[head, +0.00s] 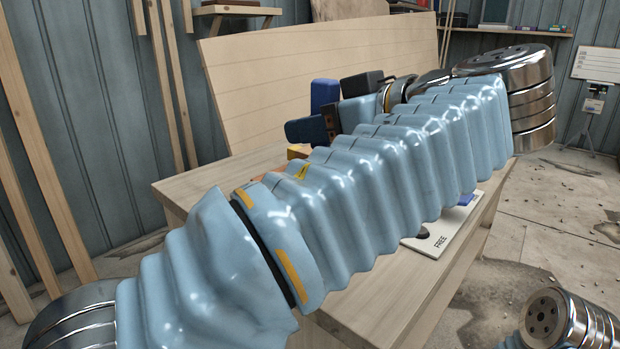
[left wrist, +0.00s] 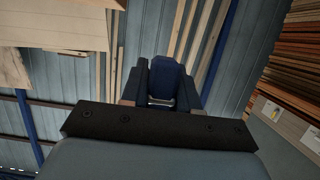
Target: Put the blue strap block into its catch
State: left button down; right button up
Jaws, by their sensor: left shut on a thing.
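The blue strap block (head: 325,93) is held up above the workbench, between the dark fingers of my left gripper (head: 326,110). In the left wrist view the block (left wrist: 167,82) stands between the two fingertips of my left gripper (left wrist: 162,90), which are shut on it. Its lower part is hidden by the gripper there. My left arm crosses the head view and covers much of the bench. I cannot make out the catch; it may be hidden behind the arm. My right gripper is not in view.
The wooden workbench (head: 390,310) lies under my arm. A white card marked FREE (head: 446,236) lies on it, with a small blue thing (head: 465,199) partly hidden beside it. An orange piece (head: 298,151) shows behind my arm. A large pale board (head: 300,80) leans behind the bench.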

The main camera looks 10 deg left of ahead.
pick_arm(q)
jog(key=w+a+f, duration=0.1)
jog(key=f, duration=0.1)
jog(key=w+a+f, duration=0.1)
jog(key=w+a+f+b, duration=0.1)
jog(key=w+f, duration=0.1)
jog(key=shift+f, duration=0.3)
jog(key=f, duration=0.2)
jog(key=shift+w+a+f+b, duration=0.1)
jog(key=shift+w+f+b, duration=0.1)
jog(key=shift+f+b, duration=0.2)
jog(key=shift+f, duration=0.35)
jog(key=shift+f, duration=0.25)
jog(key=c, duration=1.1)
grip_release()
